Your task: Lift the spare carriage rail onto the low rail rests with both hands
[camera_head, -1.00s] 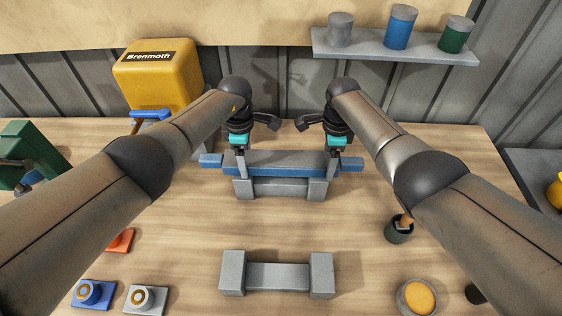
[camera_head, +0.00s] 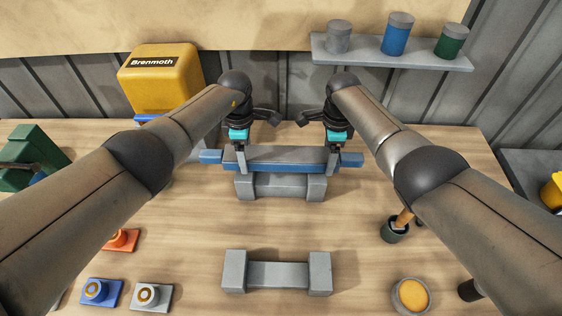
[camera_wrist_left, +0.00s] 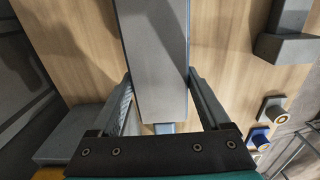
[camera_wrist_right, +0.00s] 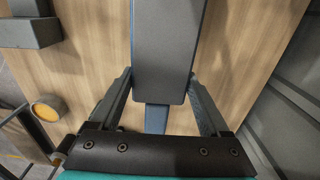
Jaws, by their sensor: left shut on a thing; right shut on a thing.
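The spare carriage rail (camera_head: 286,156), a grey block with a blue bar sticking out at both ends, lies level across the back of the workbench. My left gripper (camera_head: 241,164) is shut on its left part and my right gripper (camera_head: 332,164) on its right part. The rail hangs just above and behind a grey two-post rest (camera_head: 280,190). A second grey two-post rest (camera_head: 277,275) stands empty nearer the front. The rail fills the middle of the left wrist view (camera_wrist_left: 155,60) and the right wrist view (camera_wrist_right: 165,50), between the fingers.
A yellow Brenmoth box (camera_head: 160,78) stands back left. A dark cup with a tool (camera_head: 396,230) and a bowl of orange stuff (camera_head: 412,295) are at right. Colored pads with rings (camera_head: 97,291) lie front left. The bench between the two rests is clear.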

